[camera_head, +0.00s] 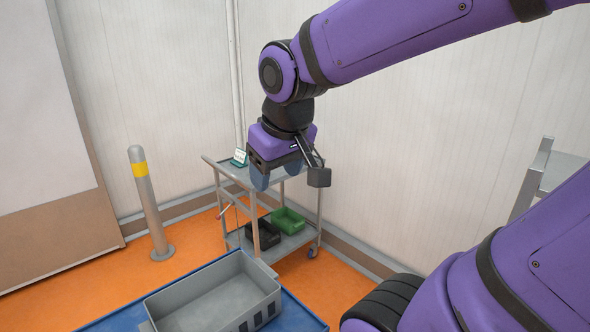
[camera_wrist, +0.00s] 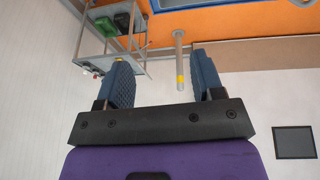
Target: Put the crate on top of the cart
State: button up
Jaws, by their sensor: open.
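The grey crate (camera_head: 205,287) sits on a blue-topped surface (camera_head: 300,317) at the bottom of the head view. It looks empty, and its near end is cut off by the frame. The grey cart (camera_head: 222,170) stands beyond it by the wall, with an upper and a lower shelf. It also shows upside down at the upper left of the wrist view (camera_wrist: 92,50). My gripper (camera_head: 276,177) is open and empty, with blue fingers pointing down. It hangs in front of the cart's upper shelf in the head view. Both fingers show apart in the wrist view (camera_wrist: 165,80).
A green bin (camera_head: 288,220) and a black bin (camera_head: 263,235) lie on the cart's lower shelf. A grey bollard with a yellow band (camera_head: 150,205) stands left. Orange floor separates it from the cart.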

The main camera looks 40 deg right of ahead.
jog(key=s+a+r+t+y, duration=0.1)
jog(key=s+r, duration=0.1)
jog(key=s, duration=0.4)
jog(key=shift+a+r, duration=0.2)
jog(key=shift+r, duration=0.05)
dwell(0.9)
